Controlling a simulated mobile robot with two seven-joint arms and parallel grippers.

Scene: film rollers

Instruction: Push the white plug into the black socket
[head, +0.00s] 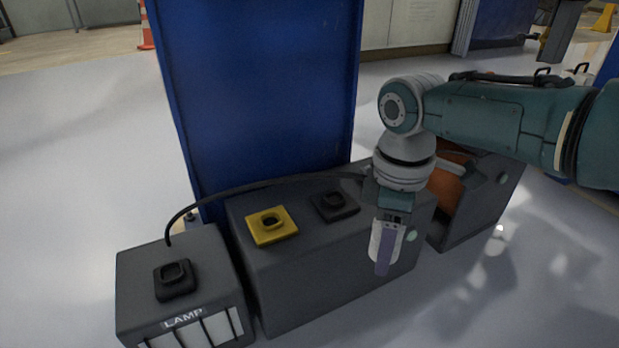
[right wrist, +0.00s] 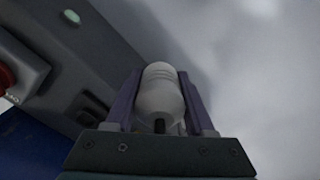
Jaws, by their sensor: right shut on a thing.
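A white plug (right wrist: 160,90) is held between the purple fingers of my right gripper (right wrist: 160,98), with a dark cord end below it. In the head view my right gripper (head: 383,252) points down over the right part of a long grey box, shut on the plug, of which only a pale part shows beside the purple finger. A black socket (head: 334,206) sits on the box top, left of the gripper and apart from it. Another black square fitting (head: 174,278) sits on the lamp box. My left gripper is not in view.
A yellow socket (head: 272,225) sits beside the black one on the long grey box (head: 300,285). A blue panel (head: 260,90) stands behind. Floor is clear in front right.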

